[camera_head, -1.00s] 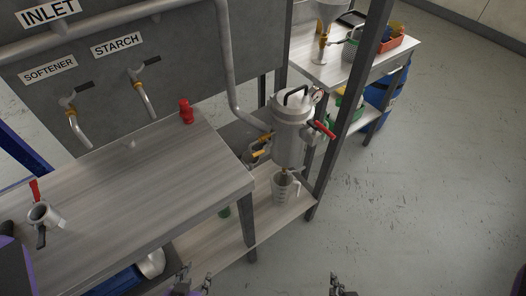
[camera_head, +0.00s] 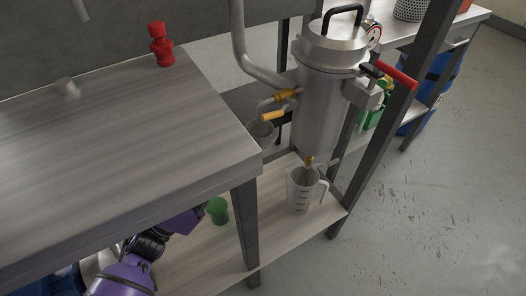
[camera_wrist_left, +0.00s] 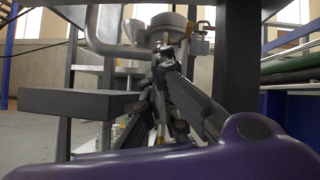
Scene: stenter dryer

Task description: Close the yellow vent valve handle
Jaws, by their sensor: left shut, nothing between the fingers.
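A smaller yellow valve part (camera_head: 309,161) is under the tank. My right gripper is out of view.
The steel table (camera_head: 120,130) carries a red fitting (camera_head: 163,45). A measuring jug (camera_head: 301,190) and green bottle (camera_head: 217,210) stand on the lower shelf (camera_head: 190,255). A red lever (camera_head: 390,76) sticks out right of the tank, near a dark post (camera_head: 408,80). Right floor is clear.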

